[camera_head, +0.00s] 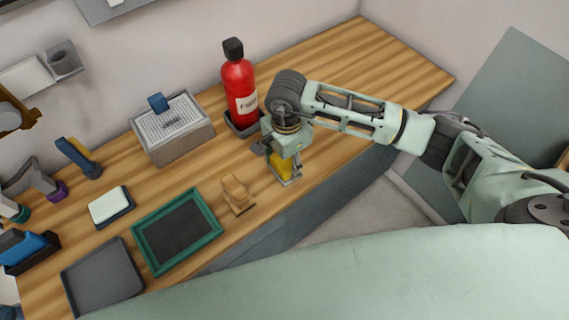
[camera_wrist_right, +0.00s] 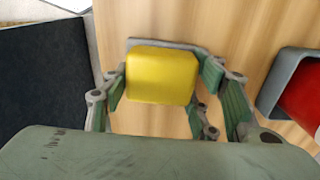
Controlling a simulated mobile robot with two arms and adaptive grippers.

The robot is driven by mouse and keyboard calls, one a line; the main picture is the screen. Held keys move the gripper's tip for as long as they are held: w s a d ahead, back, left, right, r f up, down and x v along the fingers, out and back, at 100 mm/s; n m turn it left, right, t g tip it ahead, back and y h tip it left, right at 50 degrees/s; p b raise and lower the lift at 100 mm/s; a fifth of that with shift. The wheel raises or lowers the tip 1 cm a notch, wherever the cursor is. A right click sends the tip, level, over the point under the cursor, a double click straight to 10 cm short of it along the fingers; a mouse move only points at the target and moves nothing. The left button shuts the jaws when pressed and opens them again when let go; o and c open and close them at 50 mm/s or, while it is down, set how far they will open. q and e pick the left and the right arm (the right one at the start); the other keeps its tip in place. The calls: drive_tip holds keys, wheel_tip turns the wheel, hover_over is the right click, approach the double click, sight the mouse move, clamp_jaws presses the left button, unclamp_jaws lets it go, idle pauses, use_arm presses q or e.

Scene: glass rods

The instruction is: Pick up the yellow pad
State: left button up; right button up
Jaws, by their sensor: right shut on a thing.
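The yellow pad (camera_head: 281,167) is at my right gripper (camera_head: 284,172), near the front edge of the wooden bench. In the right wrist view the yellow pad (camera_wrist_right: 161,75) is a rounded block with a grey base plate. The fingers of my right gripper (camera_wrist_right: 165,85) are shut on it, one on each side. The gripper partly hides the pad in the head view, and I cannot tell whether it touches the bench. My left gripper is not in view.
A red bottle (camera_head: 239,85) stands in a dark holder behind the gripper. A wooden block (camera_head: 237,193) lies to the left, beside a green-framed tray (camera_head: 215,224). A grey box (camera_head: 178,150) stands behind. The bench's right end is clear.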

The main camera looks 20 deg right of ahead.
sight(290, 159)
drive_tip(key=c, duration=0.4)
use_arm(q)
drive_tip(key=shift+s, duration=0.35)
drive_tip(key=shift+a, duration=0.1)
use_arm(e)
drive_tip(key=shift+w+r, duration=0.1)
drive_tip(key=shift+r, duration=0.35)
drive_tip(key=r+b, duration=0.1)
drive_tip(key=r, duration=0.2)
drive_tip(key=shift+s+d+r+b, duration=0.2)
drive_tip(key=shift+d+r+b, duration=0.05)
drive_tip(key=shift+d+b, duration=0.15)
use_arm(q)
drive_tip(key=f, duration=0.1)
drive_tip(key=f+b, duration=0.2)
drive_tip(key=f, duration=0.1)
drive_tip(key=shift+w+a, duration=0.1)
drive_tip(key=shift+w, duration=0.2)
use_arm(e)
drive_tip(key=s+d+r, duration=0.2)
drive_tip(key=d, duration=0.1)
drive_tip(key=s+d+r, duration=0.2)
drive_tip(key=d, duration=0.1)
drive_tip(key=s+d+r, duration=0.2)
drive_tip(key=shift+s+d+r, duration=0.2)
drive_tip(key=shift+d+r, duration=0.15)
drive_tip(key=shift+d, duration=0.05)
